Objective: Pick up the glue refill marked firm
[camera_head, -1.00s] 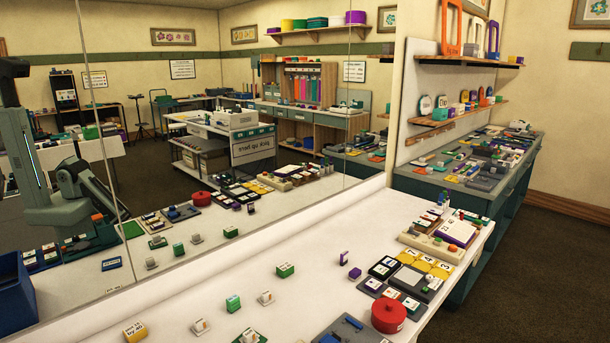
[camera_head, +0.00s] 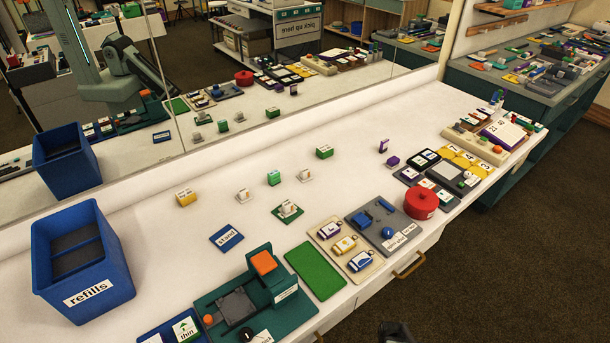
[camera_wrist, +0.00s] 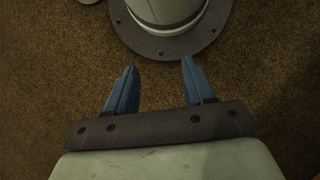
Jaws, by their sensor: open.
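No label reading "firm" is legible in the head view. Three small labelled pieces lie in a row on a beige tray (camera_head: 318,233): a purple one (camera_head: 329,230), a yellow one (camera_head: 345,245) and a blue one (camera_head: 360,261). Their print is too small to read. A blue bin (camera_head: 112,272) marked "refills" stands at the left, its mouth up. A card marked "thin" (camera_head: 186,329) sits in a blue holder at the bottom edge, partly cut off. My gripper (camera_wrist: 156,70) is open and empty in the wrist view, over brown floor, away from the table.
A teal device with an orange block (camera_head: 264,262), a green mat (camera_head: 315,271), a grey tray (camera_head: 386,246) and a red round pot (camera_head: 420,203) line the table's front. Small blocks stand behind them. A mirror along the back repeats the scene.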

